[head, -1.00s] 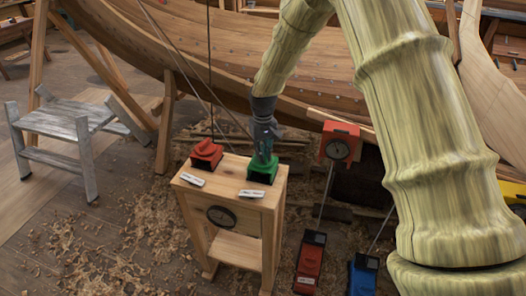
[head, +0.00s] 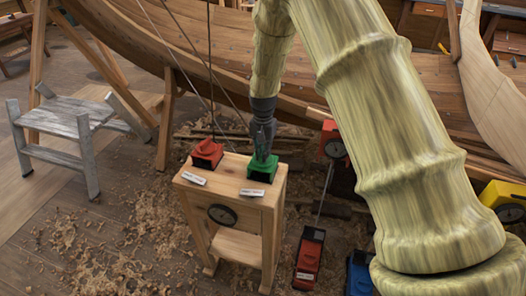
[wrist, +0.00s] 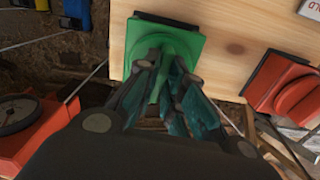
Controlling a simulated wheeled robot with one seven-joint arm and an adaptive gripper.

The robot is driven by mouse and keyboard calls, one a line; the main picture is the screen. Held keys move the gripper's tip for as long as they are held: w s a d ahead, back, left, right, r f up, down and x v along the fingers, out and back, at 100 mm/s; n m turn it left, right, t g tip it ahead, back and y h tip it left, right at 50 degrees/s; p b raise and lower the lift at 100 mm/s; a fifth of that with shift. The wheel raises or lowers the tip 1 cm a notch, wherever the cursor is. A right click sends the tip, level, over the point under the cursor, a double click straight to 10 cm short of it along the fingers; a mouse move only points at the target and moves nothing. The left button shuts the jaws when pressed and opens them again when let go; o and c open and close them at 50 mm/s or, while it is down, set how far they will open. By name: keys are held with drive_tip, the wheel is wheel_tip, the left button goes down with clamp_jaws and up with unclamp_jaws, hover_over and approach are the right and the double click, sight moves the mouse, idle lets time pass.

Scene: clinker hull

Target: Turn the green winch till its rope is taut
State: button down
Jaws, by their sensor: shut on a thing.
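The green winch (head: 262,165) sits on the right of a small wooden stand's top (head: 228,173), with a white label in front of it. My gripper (head: 262,155) reaches down onto the winch from above. In the wrist view the fingers (wrist: 160,85) close around the raised green grip of the winch (wrist: 180,40), which they partly cover. Thin ropes (head: 205,75) run diagonally up and left from the area of the winch past the hull. Their exact join to the winch is hidden by my gripper.
A red winch (head: 207,154) stands close to the left on the same stand. A red gauge box (head: 333,140) and red (head: 309,258) and blue (head: 361,272) floor units lie right. A grey trestle (head: 65,125) stands left.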

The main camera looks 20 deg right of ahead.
drive_tip(key=shift+r+m, duration=0.1)
drive_tip(key=shift+m, duration=0.2)
drive_tip(key=c, duration=1.5)
unclamp_jaws()
wheel_tip(320, 180, up, 12)
drive_tip(key=shift+f, duration=0.1)
